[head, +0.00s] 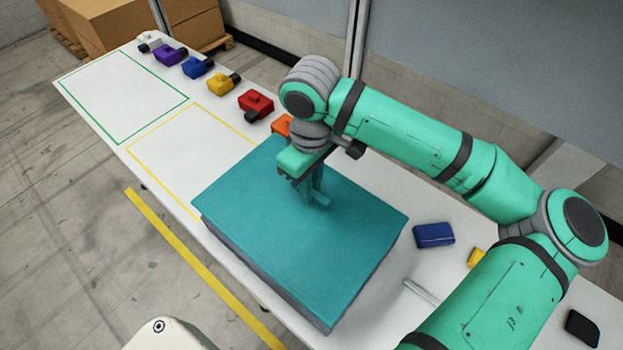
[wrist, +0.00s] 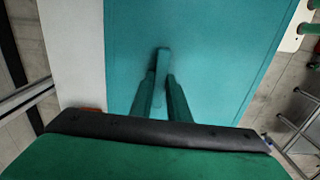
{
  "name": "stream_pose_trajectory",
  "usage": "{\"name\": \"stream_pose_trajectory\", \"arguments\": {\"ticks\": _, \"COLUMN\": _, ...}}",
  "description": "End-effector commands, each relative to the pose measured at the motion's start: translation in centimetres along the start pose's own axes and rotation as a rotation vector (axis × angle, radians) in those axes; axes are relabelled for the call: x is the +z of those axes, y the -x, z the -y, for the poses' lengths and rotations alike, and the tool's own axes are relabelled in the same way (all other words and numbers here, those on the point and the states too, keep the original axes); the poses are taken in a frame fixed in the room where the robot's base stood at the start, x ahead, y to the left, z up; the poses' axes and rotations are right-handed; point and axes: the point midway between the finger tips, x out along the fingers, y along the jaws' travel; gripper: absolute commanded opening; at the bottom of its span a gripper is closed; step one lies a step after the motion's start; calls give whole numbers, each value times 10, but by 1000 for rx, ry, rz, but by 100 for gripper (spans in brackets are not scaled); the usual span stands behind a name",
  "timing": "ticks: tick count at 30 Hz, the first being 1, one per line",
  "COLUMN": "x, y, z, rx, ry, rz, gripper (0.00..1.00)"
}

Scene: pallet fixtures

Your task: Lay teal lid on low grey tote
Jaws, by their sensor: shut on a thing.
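The teal lid (head: 350,250) is a flat rectangular panel lying level over the low grey tote (head: 250,268). Its edges line up closely with the tote, whose grey side shows as a strip below the lid's front-left edge. I cannot tell whether the lid rests fully on the rim. My gripper (head: 318,198) points down at the middle of the lid, shut on its small upright handle. In the wrist view, the two fingers stand either side of the handle (wrist: 161,68), with the lid (wrist: 215,50) spread out beneath. The tote's inside is hidden.
The white table (head: 120,72) has green and yellow outlined areas at left, both empty. Several coloured blocks, including a red one (head: 255,103), line the back edge. A blue block (head: 433,234) lies right of the tote. Cardboard boxes (head: 120,25) stand behind.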

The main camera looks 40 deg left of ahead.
Motion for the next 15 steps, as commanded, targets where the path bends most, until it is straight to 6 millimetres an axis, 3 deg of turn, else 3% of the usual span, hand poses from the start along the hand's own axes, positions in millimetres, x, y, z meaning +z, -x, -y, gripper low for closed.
{"name": "stream_pose_trajectory", "arguments": {"ticks": 15, "x": 0, "y": -41, "z": 0, "rx": -1, "ry": 0, "rz": -2, "gripper": 0}}
